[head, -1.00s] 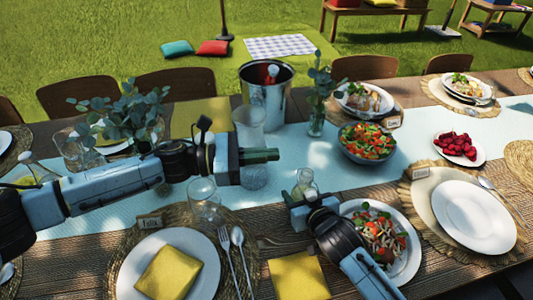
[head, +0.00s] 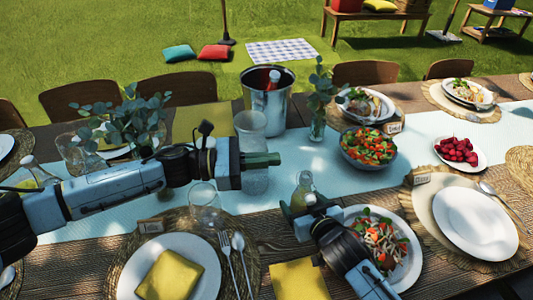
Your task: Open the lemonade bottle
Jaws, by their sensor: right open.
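A small clear glass bottle with pale yellow contents (head: 303,187), which looks like the lemonade bottle, stands upright on the table runner near the middle. Its top is small, and I cannot tell whether it is shut. My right gripper (head: 300,210) is open, low at the near side of this bottle, and partly hides its base. I cannot tell if they touch. My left gripper (head: 272,159) points right, above and left of the bottle and apart from it. Its fingers are seen side-on, so their gap is hidden.
An ice bucket (head: 268,104) with a red-topped bottle stands behind my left gripper. Clear glasses (head: 205,205) stand below my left arm. A salad plate (head: 398,270) lies beside my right arm, and a salad bowl (head: 369,160) stands right of the bottle. A vase (head: 318,125) stands behind.

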